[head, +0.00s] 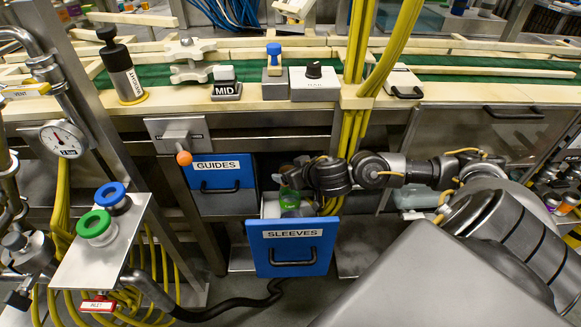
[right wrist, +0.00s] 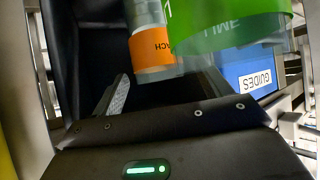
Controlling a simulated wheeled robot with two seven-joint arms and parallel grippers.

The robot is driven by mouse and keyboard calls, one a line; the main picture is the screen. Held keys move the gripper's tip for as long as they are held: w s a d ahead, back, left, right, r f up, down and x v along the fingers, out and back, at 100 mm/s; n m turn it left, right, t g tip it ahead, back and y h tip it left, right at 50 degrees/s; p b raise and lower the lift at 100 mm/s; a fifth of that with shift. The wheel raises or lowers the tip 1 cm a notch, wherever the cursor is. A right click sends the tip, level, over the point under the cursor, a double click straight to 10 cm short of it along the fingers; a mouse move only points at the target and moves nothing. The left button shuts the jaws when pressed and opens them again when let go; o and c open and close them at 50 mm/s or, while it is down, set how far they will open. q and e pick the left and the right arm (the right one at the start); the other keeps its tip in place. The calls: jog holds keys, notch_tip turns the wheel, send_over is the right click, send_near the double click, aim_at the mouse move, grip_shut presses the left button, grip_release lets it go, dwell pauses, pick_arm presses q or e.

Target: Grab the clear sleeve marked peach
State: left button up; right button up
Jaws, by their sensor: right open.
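The peach sleeve (right wrist: 152,42) is a clear tube with an orange band whose visible letters end in "ACH"; it stands just beyond my right gripper in the right wrist view. A green lime sleeve (right wrist: 228,30) overlaps its right side, closer to the camera. My right gripper (head: 292,181) is over the open sleeves drawer (head: 292,249) in the head view. It is open, with one grey finger pad left of the peach sleeve in the wrist view; the other finger is mostly hidden. My left gripper is out of view.
The blue guides drawer (head: 221,174) is left of the sleeves drawer. Yellow cables (head: 350,130) hang close behind my right wrist. A panel with green and blue knobs (head: 100,245) stands at left.

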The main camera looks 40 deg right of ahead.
jog(key=shift+x, duration=1.05)
jog(key=shift+s, duration=0.1)
jog(key=c, duration=1.5)
